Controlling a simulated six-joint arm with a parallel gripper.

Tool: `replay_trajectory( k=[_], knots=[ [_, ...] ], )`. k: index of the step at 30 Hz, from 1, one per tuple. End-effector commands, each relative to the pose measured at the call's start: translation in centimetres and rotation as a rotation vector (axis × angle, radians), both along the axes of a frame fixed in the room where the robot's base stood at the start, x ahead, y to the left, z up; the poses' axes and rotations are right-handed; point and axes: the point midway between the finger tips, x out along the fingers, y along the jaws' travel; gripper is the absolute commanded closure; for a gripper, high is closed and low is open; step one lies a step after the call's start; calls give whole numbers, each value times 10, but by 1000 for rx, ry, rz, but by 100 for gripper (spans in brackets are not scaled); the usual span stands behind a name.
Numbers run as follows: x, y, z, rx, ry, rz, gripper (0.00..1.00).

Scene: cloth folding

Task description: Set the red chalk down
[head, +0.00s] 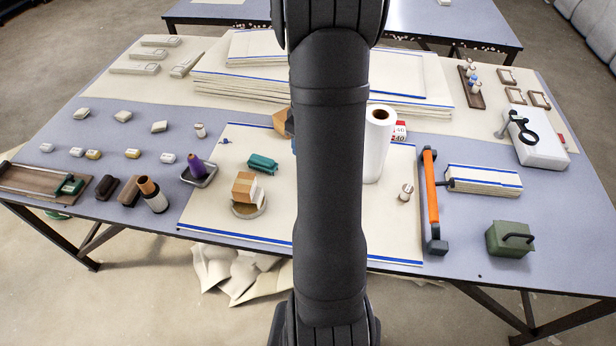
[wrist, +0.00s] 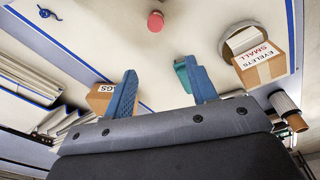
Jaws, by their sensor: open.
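The red chalk (wrist: 156,21) is a small, rounded pinkish-red piece on the pale cloth (wrist: 195,25) in the wrist view. It lies beyond my fingertips, apart from both fingers. My gripper (wrist: 160,68) is open, with its two blue fingers spread and nothing between them. In the head view my arm covers the middle of the cloth (head: 330,248), and the chalk does not show there. Most of the gripper is hidden behind the arm too.
A cardboard box (head: 245,187) rests on a round tin. A teal object (head: 262,163) lies nearby on the cloth. A white paper roll (head: 379,145) stands right of my arm. An orange-handled tool (head: 431,200) lies along the cloth's right edge. The cloth's front is mostly clear.

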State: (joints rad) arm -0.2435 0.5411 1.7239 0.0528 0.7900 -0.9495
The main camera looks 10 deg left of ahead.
Motion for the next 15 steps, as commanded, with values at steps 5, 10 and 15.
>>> replay_trajectory(
  k=[5, 10, 15],
  knots=[
    [3, -15, 18, -54, 58, 89, 48],
    [3, -18, 5, -65, 75, 104, 48],
    [2, -18, -33, -65, 76, 102, 48]
  ],
)
